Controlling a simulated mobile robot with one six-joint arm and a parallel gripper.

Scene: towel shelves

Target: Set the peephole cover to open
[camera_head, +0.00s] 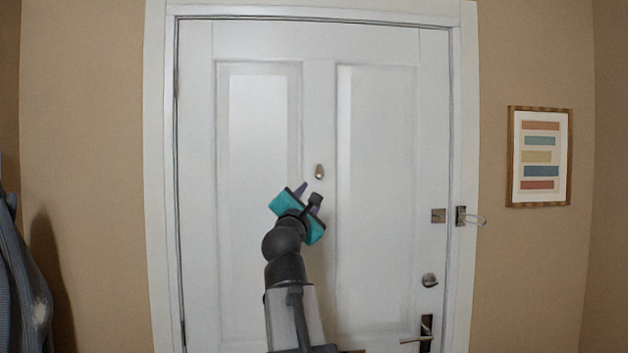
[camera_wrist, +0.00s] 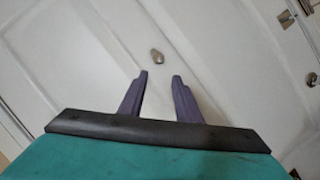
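The peephole cover (camera_head: 319,171) is a small metal piece on the white door's middle strip, between the two upper panels. In the wrist view the peephole cover (camera_wrist: 157,56) shows ahead of the fingers, a little above the gap between them. Whether the cover is open or closed is too small to tell. My gripper (camera_head: 309,190) is just below the cover in the head view. In the wrist view my gripper (camera_wrist: 160,75) has its two purple fingers apart with nothing between them, and they do not appear to touch the cover.
The white door (camera_head: 375,250) is shut in its frame. At its right are a latch plate (camera_head: 438,215), a swing-bar guard (camera_head: 468,216), a round deadbolt (camera_head: 429,280) and a lever handle (camera_head: 420,335). A framed picture (camera_head: 540,157) hangs right. Dark clothing (camera_head: 20,270) hangs at the left edge.

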